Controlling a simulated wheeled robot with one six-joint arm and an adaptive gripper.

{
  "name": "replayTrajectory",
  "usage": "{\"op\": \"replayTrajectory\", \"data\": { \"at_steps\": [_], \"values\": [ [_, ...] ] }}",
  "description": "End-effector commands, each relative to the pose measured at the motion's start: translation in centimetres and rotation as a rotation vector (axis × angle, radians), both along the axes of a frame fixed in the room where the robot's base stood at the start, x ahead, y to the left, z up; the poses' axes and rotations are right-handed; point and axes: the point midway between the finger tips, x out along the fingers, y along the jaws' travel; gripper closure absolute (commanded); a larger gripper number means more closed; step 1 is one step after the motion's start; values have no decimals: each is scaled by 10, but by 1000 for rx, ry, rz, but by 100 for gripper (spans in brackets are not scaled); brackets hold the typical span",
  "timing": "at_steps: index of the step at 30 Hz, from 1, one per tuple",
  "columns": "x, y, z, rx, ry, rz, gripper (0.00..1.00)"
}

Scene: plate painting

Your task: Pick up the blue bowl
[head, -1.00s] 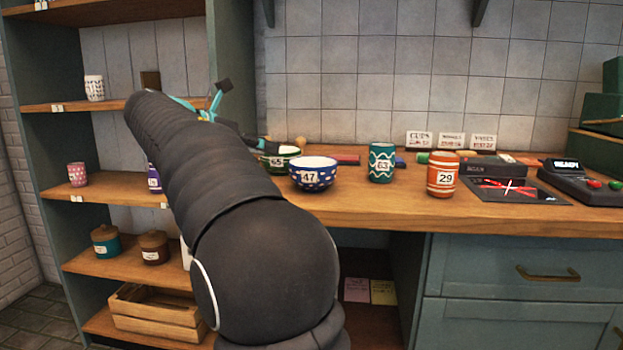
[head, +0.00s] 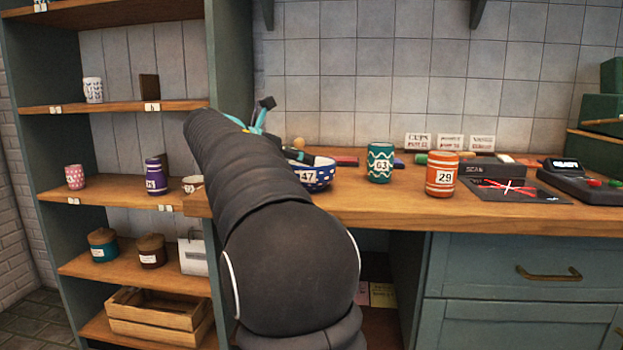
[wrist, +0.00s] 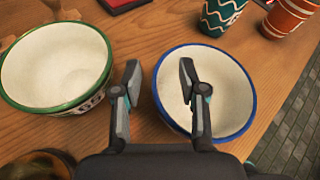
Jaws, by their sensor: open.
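The blue bowl (head: 318,177), patterned in white and labelled 47, stands upright on the wooden counter in the head view, its left part hidden behind my arm. In the wrist view the blue-rimmed bowl (wrist: 236,82) is empty and cream inside. My gripper (wrist: 160,72) is open above the counter. Its right finger overlaps the inside of the blue bowl, and its left finger lies left of the bowl, so the bowl's left rim shows between the fingers. I cannot tell whether the fingers touch it. In the head view my arm hides most of the gripper.
A green-rimmed bowl (wrist: 58,62) stands just left of my gripper in the wrist view. A teal cup (head: 380,162) and an orange cup (head: 441,175) stand right of the blue bowl. A shelf unit (head: 120,270) holds cups and jars at left.

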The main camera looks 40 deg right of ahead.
Motion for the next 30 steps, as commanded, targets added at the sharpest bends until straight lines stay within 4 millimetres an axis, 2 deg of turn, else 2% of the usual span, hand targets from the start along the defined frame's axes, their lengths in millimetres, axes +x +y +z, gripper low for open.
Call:
{"op": "replayTrajectory", "data": {
  "at_steps": [4,9,23,26,30],
  "values": [
    [0,0,0,0,0,0,58],
    [0,1,0,0,0,0,100],
    [0,1,4,-1,-1,0,100],
    [0,1,11,-1,-2,-1,100],
    [0,1,30,-1,-3,-1,100]
  ]
}}
